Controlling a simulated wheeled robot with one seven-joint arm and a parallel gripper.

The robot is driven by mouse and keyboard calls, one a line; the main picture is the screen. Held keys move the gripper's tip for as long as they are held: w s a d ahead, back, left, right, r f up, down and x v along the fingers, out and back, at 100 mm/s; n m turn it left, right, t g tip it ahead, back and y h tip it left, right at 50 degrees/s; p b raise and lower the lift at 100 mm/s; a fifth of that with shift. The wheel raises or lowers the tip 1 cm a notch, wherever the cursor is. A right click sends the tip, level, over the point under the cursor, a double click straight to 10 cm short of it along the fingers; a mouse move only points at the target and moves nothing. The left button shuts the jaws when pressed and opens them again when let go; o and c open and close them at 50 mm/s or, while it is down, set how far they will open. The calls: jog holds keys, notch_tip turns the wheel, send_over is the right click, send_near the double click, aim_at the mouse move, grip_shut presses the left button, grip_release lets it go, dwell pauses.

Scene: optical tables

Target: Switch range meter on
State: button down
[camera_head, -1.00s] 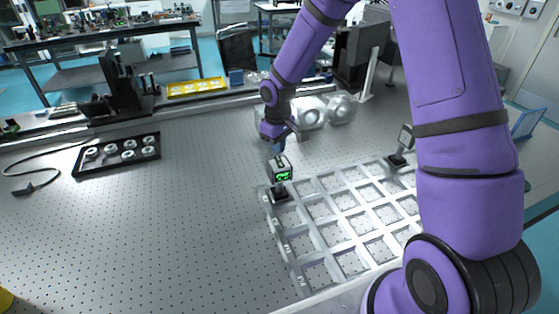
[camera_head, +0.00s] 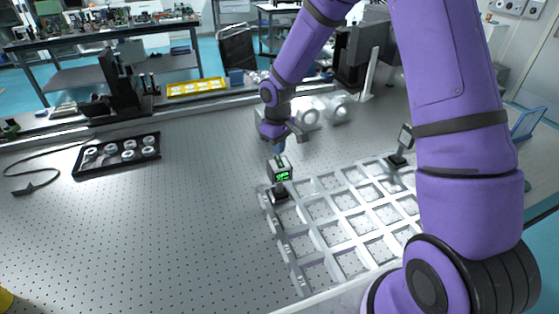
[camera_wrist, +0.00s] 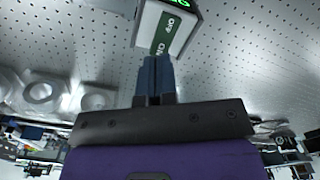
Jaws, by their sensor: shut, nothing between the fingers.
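A small light-coloured box meter (camera_head: 280,171) with a lit green display stands on a black base at the tray's far-left corner. In the wrist view the meter (camera_wrist: 150,22) fills the top centre, with a green printed label and glowing green characters at its edge. My gripper (camera_head: 279,151) is shut and empty, its dark fingers just behind and above the meter's top. In the wrist view the fingertips (camera_wrist: 156,62) reach the meter's lower edge; I cannot tell whether they touch. A second similar meter (camera_head: 406,138) stands at the tray's far right, with no lit display visible.
A pale gridded tray (camera_head: 293,262) lies on the perforated optical table (camera_head: 170,240). A black tray with white rings (camera_head: 77,168) and a cable lie at left. Clear round parts (camera_head: 335,108) stand behind my gripper. The left-centre table is clear.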

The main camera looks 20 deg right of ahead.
jog(key=shift+f, duration=1.2)
dwell(0.6)
jog(key=shift+r, duration=3.5)
jog(key=shift+r, duration=0.25)
notch_tip(320, 180, up, 9)
jog(key=m+t, duration=0.1)
send_over(278, 158)
jog(key=s+d, duration=0.2)
jog(key=s, duration=0.2)
jog(key=s+d+r+m+t+h, duration=0.1)
jog(key=s+d+r+m, duration=0.1)
jog(key=s+r, duration=0.65)
jog(key=s+d+r+m+t, duration=0.1)
jog(key=s+r, duration=0.1)
jog(key=s, duration=0.4)
jog(key=s+d+r+m+t, duration=0.1)
jog(key=s+r, duration=0.2)
jog(key=s, duration=0.4)
jog(key=s+d+r+m+t+y, duration=0.1)
jog(key=s+r, duration=0.2)
jog(key=s, duration=0.3)
jog(key=shift+s, duration=0.25)
